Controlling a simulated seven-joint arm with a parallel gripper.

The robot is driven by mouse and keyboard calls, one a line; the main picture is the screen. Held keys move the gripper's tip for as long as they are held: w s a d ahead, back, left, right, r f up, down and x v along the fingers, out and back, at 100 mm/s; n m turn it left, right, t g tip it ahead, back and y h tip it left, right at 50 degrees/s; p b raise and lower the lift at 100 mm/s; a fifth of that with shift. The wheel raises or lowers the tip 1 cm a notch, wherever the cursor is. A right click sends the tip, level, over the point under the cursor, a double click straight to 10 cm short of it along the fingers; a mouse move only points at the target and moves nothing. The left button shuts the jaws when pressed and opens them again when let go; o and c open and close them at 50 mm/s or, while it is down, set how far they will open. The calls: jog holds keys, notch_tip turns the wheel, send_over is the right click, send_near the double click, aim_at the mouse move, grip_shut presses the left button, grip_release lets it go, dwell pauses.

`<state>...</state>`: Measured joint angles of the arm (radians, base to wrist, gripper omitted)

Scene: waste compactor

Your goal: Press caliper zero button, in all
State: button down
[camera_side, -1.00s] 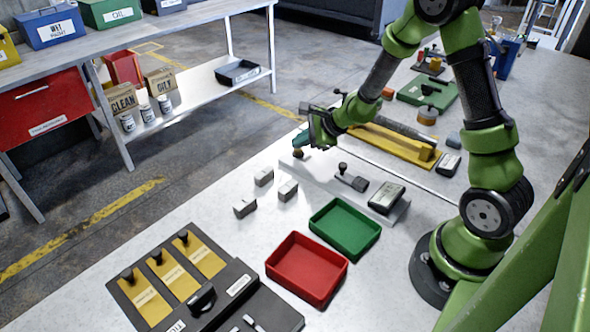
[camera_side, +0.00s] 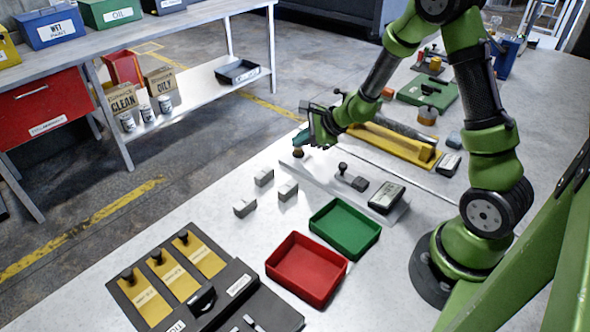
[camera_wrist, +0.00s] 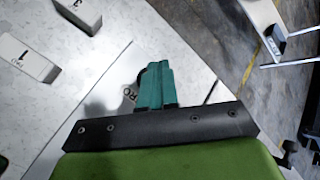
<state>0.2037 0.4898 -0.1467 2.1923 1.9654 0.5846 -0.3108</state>
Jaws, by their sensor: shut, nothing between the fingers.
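The caliper is a long grey plate (camera_side: 322,178) on the bench, with a dark slider and knob (camera_side: 343,168) midway and a display box (camera_side: 387,197) at its near right end. A small brown round button (camera_side: 298,153) sits at its far left end. My gripper (camera_side: 301,139) is shut and empty, its teal fingertips pointing down just above or at that button; I cannot tell if they touch. In the wrist view the teal fingers (camera_wrist: 157,82) hide most of the button and part of a label (camera_wrist: 130,95) ending in "RO".
Several grey blocks (camera_side: 264,177) lie left of the plate. A green tray (camera_side: 345,227) and a red tray (camera_side: 307,269) stand in front. A yellow fixture (camera_side: 395,146) lies behind the plate. The bench edge is close beyond my gripper.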

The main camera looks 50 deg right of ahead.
aim_at(301, 150)
jog(key=shift+r, duration=0.5)
jog(key=shift+r, duration=2.5)
